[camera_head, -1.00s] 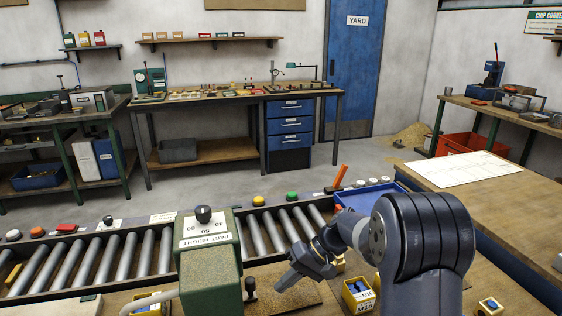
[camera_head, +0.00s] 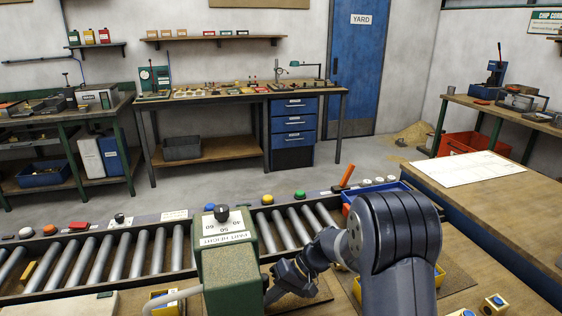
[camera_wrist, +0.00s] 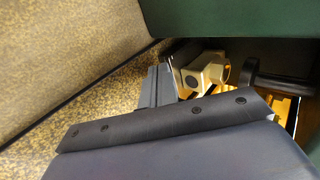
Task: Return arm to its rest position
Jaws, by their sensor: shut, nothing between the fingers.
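My gripper (camera_head: 272,293) is low at the bench front, just right of the green machine (camera_head: 228,262) with the part height dial. The machine partly hides its tips in the head view. In the wrist view my gripper's fingers (camera_wrist: 158,85) are together with nothing between them. A brass part (camera_wrist: 205,72) with a round bore lies just beyond the fingertips, apart from them as far as I can see. A dark rod (camera_wrist: 282,84) with a round collar is to its right.
A roller conveyor (camera_head: 150,250) runs behind the green machine. A blue tray (camera_head: 375,190) and an orange handle (camera_head: 346,175) are behind my arm. A wooden table (camera_head: 480,215) with a white sheet is at right. The floor beyond the conveyor is clear.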

